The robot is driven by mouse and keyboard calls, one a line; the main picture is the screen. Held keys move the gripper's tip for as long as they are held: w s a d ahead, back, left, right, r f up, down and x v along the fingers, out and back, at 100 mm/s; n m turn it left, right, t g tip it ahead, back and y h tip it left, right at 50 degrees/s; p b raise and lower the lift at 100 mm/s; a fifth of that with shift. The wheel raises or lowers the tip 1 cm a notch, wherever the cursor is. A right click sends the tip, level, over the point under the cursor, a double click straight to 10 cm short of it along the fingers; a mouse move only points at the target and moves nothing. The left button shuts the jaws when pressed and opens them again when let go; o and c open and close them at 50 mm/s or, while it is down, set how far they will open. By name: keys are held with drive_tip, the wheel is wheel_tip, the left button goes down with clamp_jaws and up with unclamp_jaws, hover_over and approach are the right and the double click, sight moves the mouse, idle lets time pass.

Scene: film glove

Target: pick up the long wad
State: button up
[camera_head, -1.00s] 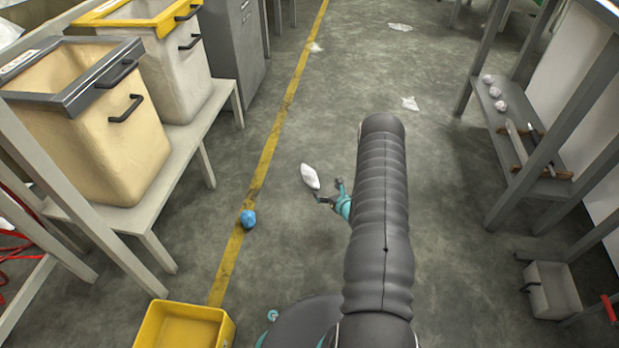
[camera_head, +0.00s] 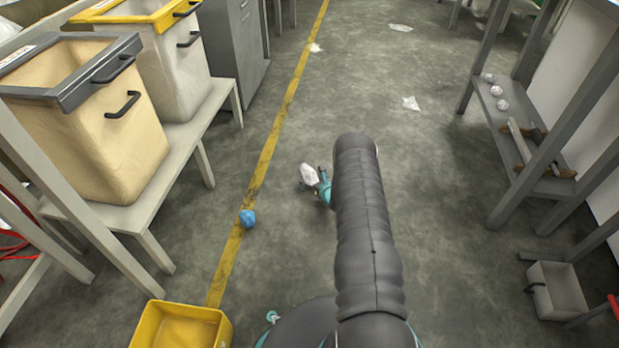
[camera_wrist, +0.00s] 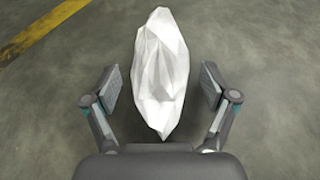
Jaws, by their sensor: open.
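The long wad (camera_head: 308,174) is white, crumpled and pointed at its ends. It lies on the grey floor to the right of the yellow line. In the wrist view the wad (camera_wrist: 160,75) stretches away from my gripper (camera_wrist: 161,88), its near end between the two open fingers. There is a gap on each side, and neither finger appears to touch it. In the head view my gripper (camera_head: 316,184) is at the wad, partly hidden by my arm.
A blue ball-like wad (camera_head: 247,218) lies on the yellow line (camera_head: 262,165). A yellow bin (camera_head: 180,327) stands at the lower left. Large bins (camera_head: 95,120) stand on a bench at left. A shelf (camera_head: 530,165) with small wads stands at right. Floor around the long wad is clear.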

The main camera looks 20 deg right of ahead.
drive_tip(key=shift+w+f, duration=0.15)
drive_tip(key=shift+w, duration=0.2)
drive_tip(key=shift+c, duration=0.3)
drive_tip(key=c, duration=1.2)
